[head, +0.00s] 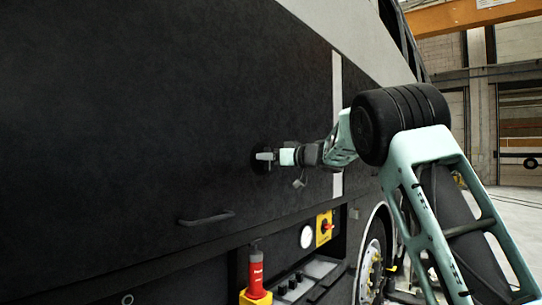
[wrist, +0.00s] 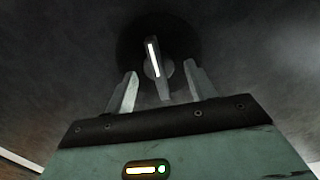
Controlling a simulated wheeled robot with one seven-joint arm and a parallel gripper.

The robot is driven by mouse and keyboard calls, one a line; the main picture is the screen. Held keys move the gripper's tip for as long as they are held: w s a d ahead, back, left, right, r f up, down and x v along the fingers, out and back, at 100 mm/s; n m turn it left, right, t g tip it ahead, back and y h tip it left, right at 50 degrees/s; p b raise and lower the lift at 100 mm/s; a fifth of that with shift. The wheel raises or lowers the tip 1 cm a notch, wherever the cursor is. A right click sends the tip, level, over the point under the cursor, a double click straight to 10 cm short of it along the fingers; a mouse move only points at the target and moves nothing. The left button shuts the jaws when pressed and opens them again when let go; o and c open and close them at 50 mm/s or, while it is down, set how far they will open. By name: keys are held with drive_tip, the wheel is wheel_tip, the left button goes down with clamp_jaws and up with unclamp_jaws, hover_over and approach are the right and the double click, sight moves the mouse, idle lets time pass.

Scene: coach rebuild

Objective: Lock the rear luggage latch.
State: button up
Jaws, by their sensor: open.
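The luggage latch is a round black disc with a grey knob that bears a white line. In the wrist view the latch knob (wrist: 155,62) sits just beyond my fingertips, its white line near upright and tilted slightly. My gripper (wrist: 162,82) is open, one finger to each side of the knob's lower end; I cannot tell if either touches it. In the head view my gripper (head: 272,156) is at the dark panel, in front of the latch's black disc (head: 259,161), and hides most of the knob.
The dark luggage panel (head: 130,110) fills the left, with a handle bar (head: 206,219) below the latch. Under it is an open bay with a red cylinder (head: 256,275), a yellow switch box (head: 324,228) and a round white gauge (head: 307,237). A wheel (head: 372,265) stands at right.

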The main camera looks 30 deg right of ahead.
drive_tip(key=c, duration=1)
drive_tip(key=shift+o, duration=0.2)
drive_tip(key=shift+n, duration=0.3)
drive_tip(key=shift+s+a+f+n+b, duration=0.15)
drive_tip(key=shift+n+b, duration=1.35)
drive_tip(key=shift+n, duration=1.35)
drive_tip(key=shift+w+a+f+n+b, duration=0.15)
drive_tip(key=shift+n+b, duration=1.3)
drive_tip(key=shift+n, duration=1.45)
drive_tip(key=shift+s+a+f+n+b, duration=0.1)
drive_tip(key=shift+f+n+b, duration=0.1)
drive_tip(key=shift+n+b, duration=2)
drive_tip(key=shift+n+p, duration=0.65)
drive_tip(key=shift+n, duration=0.2)
